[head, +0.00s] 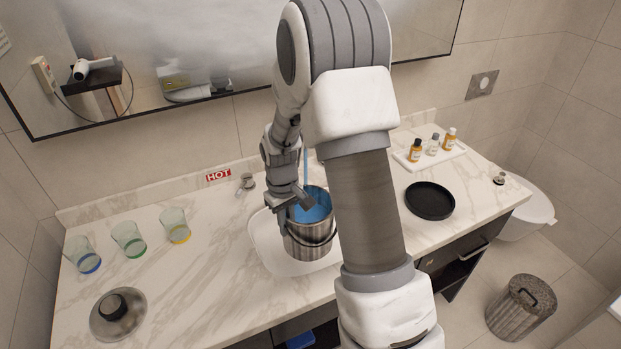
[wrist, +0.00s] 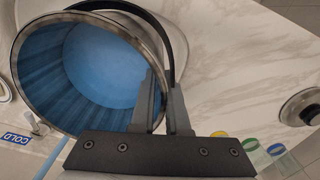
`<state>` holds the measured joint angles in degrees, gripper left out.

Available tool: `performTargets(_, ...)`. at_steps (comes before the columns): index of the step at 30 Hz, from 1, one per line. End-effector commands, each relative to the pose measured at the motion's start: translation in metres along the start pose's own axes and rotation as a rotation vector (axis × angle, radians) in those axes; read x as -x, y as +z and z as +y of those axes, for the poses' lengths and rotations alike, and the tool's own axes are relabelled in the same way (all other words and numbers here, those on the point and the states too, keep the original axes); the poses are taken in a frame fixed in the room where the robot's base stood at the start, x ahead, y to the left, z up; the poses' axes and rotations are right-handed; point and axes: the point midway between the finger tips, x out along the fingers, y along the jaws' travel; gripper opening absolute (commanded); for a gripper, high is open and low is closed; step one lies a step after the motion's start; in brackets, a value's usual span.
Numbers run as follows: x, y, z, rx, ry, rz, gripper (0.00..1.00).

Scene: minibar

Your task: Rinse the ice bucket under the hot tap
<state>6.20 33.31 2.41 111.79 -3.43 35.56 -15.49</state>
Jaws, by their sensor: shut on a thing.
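The ice bucket (head: 309,247) is a steel pail with a dark bail handle, held upright or nearly so in the white sink basin (head: 264,238). My gripper (head: 304,204) is shut on its rim. In the wrist view my gripper (wrist: 165,95) has one finger inside the bucket wall (wrist: 40,105) and one outside. Blue water (head: 313,208) shows inside, and a thin blue stream (head: 305,165) falls into the bucket. A red HOT sign (head: 218,175) is on the wall beside a metal tap handle (head: 246,183). A blue COLD sign (wrist: 16,138) shows in the wrist view. My arm hides the spout.
Several glasses (head: 129,240) and a round metal lid (head: 118,315) are on the left counter. A black round tray (head: 430,200) and a white tray (head: 428,153) with small bottles are on the right. A bin (head: 521,307) stands on the floor.

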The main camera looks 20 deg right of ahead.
Motion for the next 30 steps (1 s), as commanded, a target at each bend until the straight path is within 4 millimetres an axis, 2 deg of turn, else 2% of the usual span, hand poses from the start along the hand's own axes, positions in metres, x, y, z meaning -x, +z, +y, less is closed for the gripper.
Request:
performTargets(2,0.006,-0.007,0.018,0.074,0.002,-0.001,0.00)
performTargets(15,0.004,-0.023,0.111,0.519,-0.002,-0.008,0.00)
performTargets(22,0.002,-0.021,0.164,0.737,-0.005,-0.003,0.00)
performTargets(30,-0.001,-0.008,0.228,0.971,-0.003,0.009,0.00)
